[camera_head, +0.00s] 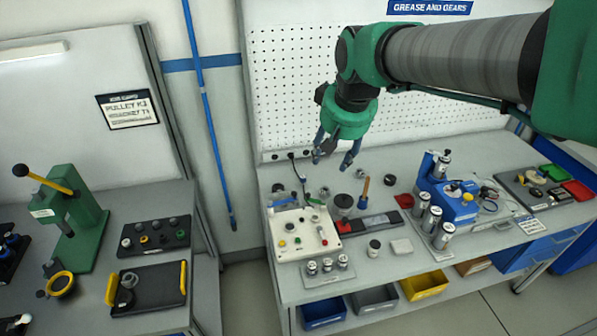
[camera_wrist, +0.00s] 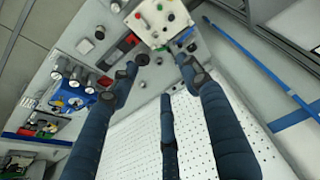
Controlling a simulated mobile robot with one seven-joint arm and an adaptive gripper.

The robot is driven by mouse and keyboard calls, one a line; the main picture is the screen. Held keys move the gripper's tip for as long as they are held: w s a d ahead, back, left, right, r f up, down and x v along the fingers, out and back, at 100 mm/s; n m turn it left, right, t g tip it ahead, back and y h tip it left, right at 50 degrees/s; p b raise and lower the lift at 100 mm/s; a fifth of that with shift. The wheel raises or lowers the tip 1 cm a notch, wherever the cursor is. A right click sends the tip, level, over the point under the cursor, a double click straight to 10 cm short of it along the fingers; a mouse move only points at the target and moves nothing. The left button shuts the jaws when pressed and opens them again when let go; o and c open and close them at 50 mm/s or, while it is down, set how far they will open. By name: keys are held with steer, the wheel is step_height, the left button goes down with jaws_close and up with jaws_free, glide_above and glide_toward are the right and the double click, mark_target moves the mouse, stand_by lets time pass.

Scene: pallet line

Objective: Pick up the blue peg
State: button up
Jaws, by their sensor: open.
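My gripper (camera_head: 333,158) is open and empty, its fingers pointing down above the back of the right-hand bench. Its dark blue fingers also fill the middle of the wrist view (camera_wrist: 160,76), spread apart with nothing between them. I cannot pick out a blue peg with certainty.
An orange-handled tool (camera_head: 365,190) and a dark cylinder (camera_head: 343,203) stand below my gripper. A blue fixture (camera_head: 455,207) with metal cylinders is to the right. A perforated panel (camera_head: 290,80) rises behind the bench. A long blue pole (camera_head: 207,110) leans at the left.

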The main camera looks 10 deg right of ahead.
steer(key=w+f+p, duration=0.2)
steer(key=w+f, duration=0.1)
steer(key=w, duration=1)
steer(key=n+g+p, duration=0.1)
steer(key=g+p, duration=0.2)
steer(key=p, duration=0.1)
glide_above(303, 176)
steer(key=s, duration=0.2)
step_height(303, 176, down, 30)
steer(key=shift+r, duration=0.2)
steer(key=shift+w+d+f, duration=0.1)
steer(key=shift+f, duration=0.05)
steer(key=shift+w+f, duration=0.15)
steer(key=shift+f, duration=1.2)
steer(key=shift+w+f, duration=0.2)
steer(key=shift+f, duration=1.2)
steer(key=shift+w+f, duration=0.15)
steer(key=shift+f, duration=1.2)
steer(key=shift+w+f+p, duration=0.15)
steer(key=shift+f+p, duration=0.05)
steer(key=shift+f, duration=1.1)
steer(key=shift+w+f+p, duration=0.1)
steer(key=shift+f+p, duration=0.1)
steer(key=shift+f, duration=1.1)
